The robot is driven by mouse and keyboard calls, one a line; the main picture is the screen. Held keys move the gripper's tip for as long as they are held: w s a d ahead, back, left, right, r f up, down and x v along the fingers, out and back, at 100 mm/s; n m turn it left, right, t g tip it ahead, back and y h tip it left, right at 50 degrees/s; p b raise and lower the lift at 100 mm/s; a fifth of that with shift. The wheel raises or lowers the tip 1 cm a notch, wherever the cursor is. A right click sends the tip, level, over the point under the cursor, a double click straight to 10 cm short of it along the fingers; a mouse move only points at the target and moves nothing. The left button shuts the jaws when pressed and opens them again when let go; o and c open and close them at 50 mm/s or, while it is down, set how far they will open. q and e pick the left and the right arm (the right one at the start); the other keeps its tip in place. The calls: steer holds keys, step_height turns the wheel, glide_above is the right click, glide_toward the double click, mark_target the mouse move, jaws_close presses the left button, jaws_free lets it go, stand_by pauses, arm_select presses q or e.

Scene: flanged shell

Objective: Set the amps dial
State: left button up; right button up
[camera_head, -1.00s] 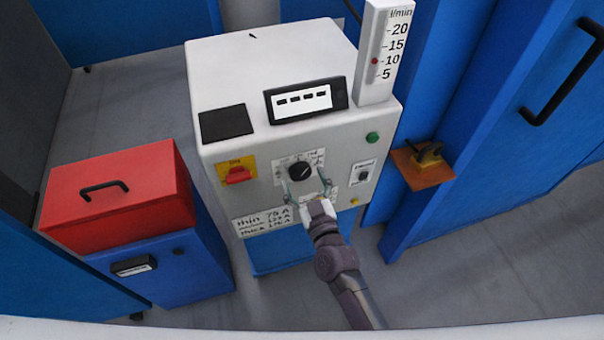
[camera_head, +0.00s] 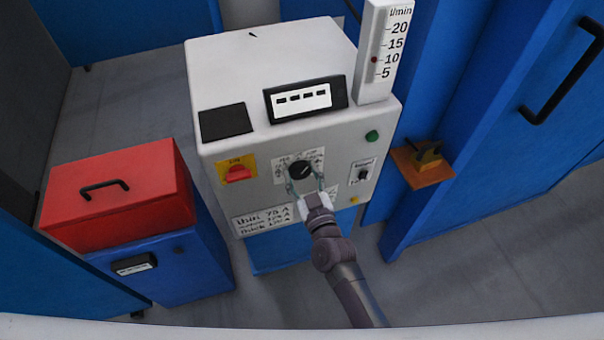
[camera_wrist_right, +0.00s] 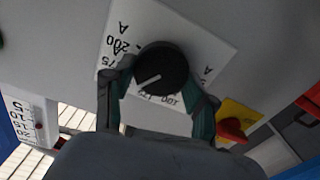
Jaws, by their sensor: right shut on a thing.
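The amps dial is a round black knob (camera_head: 300,170) with a light pointer line, on a white scale plate on the front of the pale grey machine (camera_head: 270,55). In the right wrist view the knob (camera_wrist_right: 160,70) sits between the two green-lined fingers of my right gripper (camera_wrist_right: 160,100), and its pointer line runs toward the lower left. Part of the scale is hidden by the fingers; "200", "75" and "A" are legible. In the head view my right gripper (camera_head: 305,187) reaches up to the dial from below and is shut on it. My left gripper is not in view.
A red-and-yellow switch (camera_head: 237,171) is left of the dial. A green button (camera_head: 372,136) and a small black selector (camera_head: 363,174) are to its right. A handwritten label (camera_head: 262,219) is below. A red box (camera_head: 120,195) stands on a blue cabinet at left.

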steer(key=shift+m, duration=0.3)
steer(key=shift+d+m, duration=0.15)
steer(key=shift+m, duration=2.95)
steer(key=o, duration=1.2)
steer(key=shift+c, duration=0.2)
steer(key=v, duration=1.2)
